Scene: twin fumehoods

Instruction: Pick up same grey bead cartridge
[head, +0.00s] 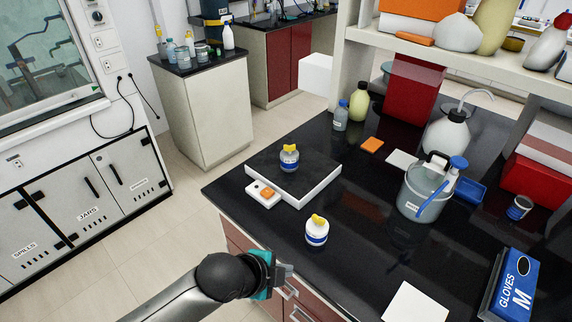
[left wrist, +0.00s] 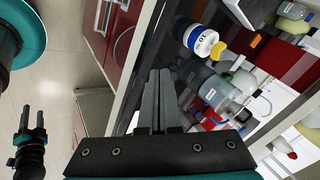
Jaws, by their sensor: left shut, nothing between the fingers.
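I cannot pick out a grey bead cartridge with certainty in either view. A white jar with a blue label and yellow top (head: 316,232) stands upright on the black bench near its front edge; it also shows in the left wrist view (left wrist: 202,42). A similar yellow-topped jar (head: 289,160) stands on a black-topped white slab (head: 316,190). My left gripper (head: 287,277) is at the bench's front edge, below and left of the nearer jar, apart from it. Its fingers (left wrist: 160,75) are together and empty. My right gripper (left wrist: 32,118) shows at lower left in the left wrist view, its fingers apart and empty.
A small white holder with an orange block (head: 266,193) sits at the slab's front left corner. A large clear container (head: 424,190), a white bottle (head: 446,137) and a glove box (head: 511,286) stand to the right. The bench between the nearer jar and the container is clear.

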